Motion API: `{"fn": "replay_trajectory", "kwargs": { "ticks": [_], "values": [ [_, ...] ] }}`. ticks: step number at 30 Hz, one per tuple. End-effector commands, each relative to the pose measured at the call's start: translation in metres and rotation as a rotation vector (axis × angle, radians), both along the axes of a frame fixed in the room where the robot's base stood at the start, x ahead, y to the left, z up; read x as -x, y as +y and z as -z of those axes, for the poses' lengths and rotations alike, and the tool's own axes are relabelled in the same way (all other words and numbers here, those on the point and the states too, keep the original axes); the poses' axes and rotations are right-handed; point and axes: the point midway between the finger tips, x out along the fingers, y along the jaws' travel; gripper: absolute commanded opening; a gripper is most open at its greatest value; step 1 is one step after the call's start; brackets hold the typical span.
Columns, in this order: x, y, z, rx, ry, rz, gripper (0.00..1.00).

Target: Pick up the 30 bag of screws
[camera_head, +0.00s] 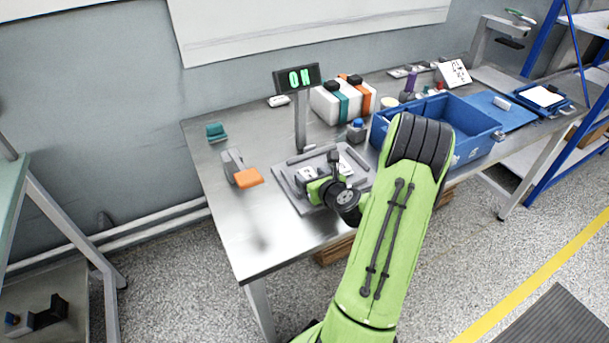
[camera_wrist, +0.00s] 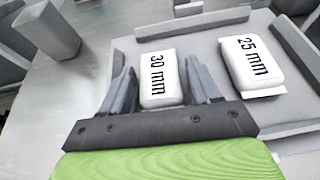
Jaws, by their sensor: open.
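The 30 mm bag (camera_wrist: 161,78) is a white block with black lettering, lying on the grey tray in the wrist view. My gripper (camera_wrist: 160,85) is open, with one finger on each side of the bag. I cannot tell whether the fingers touch it. The 25 mm bag (camera_wrist: 250,66) lies to its right on the same tray. In the head view the grey tray (camera_head: 288,184) sits near the table's front edge, with my gripper (camera_head: 314,178) over it. My wrist partly hides the bags there.
A blue crate (camera_head: 470,142) is to the right. An orange-and-grey object (camera_head: 247,177) and a teal object (camera_head: 216,132) lie left of the tray. The table's (camera_head: 255,240) front left is clear.

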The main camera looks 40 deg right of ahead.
Motion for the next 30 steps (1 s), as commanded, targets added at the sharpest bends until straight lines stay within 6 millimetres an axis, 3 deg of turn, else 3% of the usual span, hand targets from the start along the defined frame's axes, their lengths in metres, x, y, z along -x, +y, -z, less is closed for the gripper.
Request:
{"fn": "replay_trajectory", "kwargs": {
  "ticks": [3,10,17,20,27,30],
  "values": [
    [0.000,0.000,-0.001,-0.001,0.001,-0.001,0.59],
    [0.000,0.000,-0.001,-0.001,0.001,-0.001,0.23],
    [0.000,0.000,-0.003,0.000,0.000,-0.001,0.21],
    [0.000,0.000,-0.018,0.003,0.000,-0.002,0.21],
    [0.000,0.000,-0.082,0.004,-0.002,-0.002,0.21],
    [0.000,0.000,-0.097,0.002,-0.001,-0.001,0.21]
  ]
}}
